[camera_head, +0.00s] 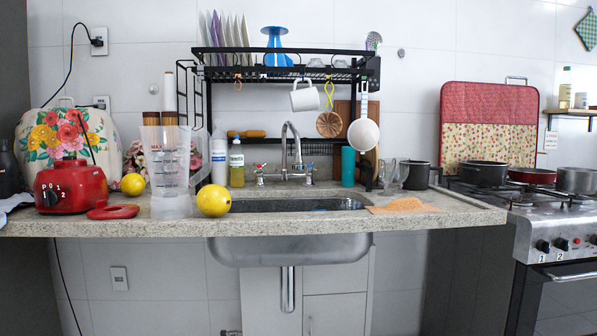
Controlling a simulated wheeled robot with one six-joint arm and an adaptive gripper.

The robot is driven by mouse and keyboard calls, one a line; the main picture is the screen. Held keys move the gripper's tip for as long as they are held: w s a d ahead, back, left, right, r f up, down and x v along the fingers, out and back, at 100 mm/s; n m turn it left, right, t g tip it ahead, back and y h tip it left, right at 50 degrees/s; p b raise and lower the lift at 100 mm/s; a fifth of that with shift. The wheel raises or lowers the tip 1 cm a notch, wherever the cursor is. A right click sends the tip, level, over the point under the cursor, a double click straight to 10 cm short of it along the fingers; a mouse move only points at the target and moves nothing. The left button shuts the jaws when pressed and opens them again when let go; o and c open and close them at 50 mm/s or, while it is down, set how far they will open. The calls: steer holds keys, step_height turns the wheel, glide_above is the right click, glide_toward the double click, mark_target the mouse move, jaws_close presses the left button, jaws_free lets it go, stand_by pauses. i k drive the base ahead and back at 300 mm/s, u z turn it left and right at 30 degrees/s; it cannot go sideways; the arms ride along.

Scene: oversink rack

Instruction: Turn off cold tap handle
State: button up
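A chrome tap with a tall curved spout (290,148) stands behind the sink, in the middle of the camera_head view. It has a cross-shaped handle on each side. The left handle (261,174) seems to carry a small red mark. The right handle (310,174) seems to carry a bluish mark, which fits the cold side. The handles' exact turn is too small to tell. I cannot make out any running water. My gripper is not in view.
The steel sink (290,249) is set in a granite counter (470,217). A yellow fruit (213,200) and a clear jug (169,165) stand left of it. A black rack (285,72) with a hanging mug and strainer spans above. A blue cup (348,166) stands right of the tap.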

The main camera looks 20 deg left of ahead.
mark_target(308, 167)
steer(key=u, duration=1.15)
steer(key=i, duration=0.1)
steer(key=z, duration=0.2)
